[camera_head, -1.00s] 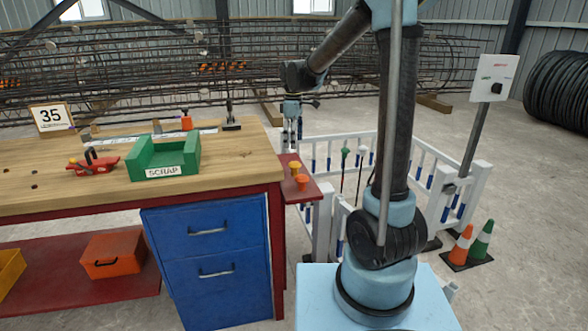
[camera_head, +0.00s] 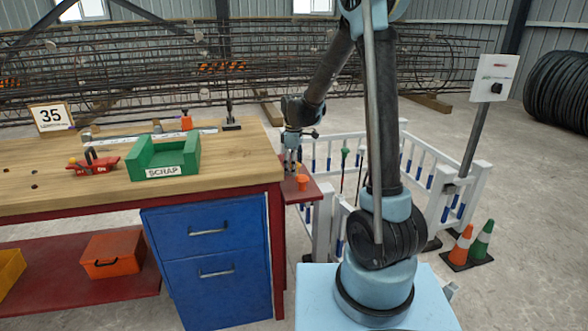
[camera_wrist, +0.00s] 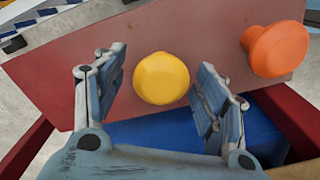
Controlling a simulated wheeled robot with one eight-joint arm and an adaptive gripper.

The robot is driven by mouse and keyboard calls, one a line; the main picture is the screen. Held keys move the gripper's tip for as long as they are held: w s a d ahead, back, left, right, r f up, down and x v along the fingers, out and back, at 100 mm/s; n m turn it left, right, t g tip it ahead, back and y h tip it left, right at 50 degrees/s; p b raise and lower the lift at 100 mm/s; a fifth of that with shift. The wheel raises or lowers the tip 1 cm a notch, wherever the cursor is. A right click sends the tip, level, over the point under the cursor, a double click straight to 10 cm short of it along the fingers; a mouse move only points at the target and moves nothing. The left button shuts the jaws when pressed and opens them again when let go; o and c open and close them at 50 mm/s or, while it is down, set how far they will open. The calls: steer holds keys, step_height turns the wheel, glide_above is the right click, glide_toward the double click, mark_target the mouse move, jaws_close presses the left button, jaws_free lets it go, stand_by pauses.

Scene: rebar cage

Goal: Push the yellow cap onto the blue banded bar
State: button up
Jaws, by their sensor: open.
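The yellow cap (camera_wrist: 161,78) is round-topped and stands on a red side shelf (camera_wrist: 65,75) in the wrist view. My gripper (camera_wrist: 160,65) is open, with one finger to the left of the cap and one to the right, gaps showing on both sides. In the head view my gripper (camera_head: 292,170) is over the shelf at the bench's right end and hides the yellow cap. Thin dark upright bars stand inside a white railing right of the shelf, one with a green top (camera_head: 344,152). I cannot tell which bar is blue banded.
An orange cap (camera_wrist: 276,50) stands on the shelf close to the right finger; it also shows in the head view (camera_head: 302,182). The wooden bench (camera_head: 235,165) holds a green scrap tray (camera_head: 140,160). The white railing (camera_head: 440,200) surrounds the bars. Cones (camera_head: 460,245) stand at right.

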steer(key=shift+f, duration=0.5)
steer(key=c, duration=0.9)
steer(key=shift+c, duration=0.2)
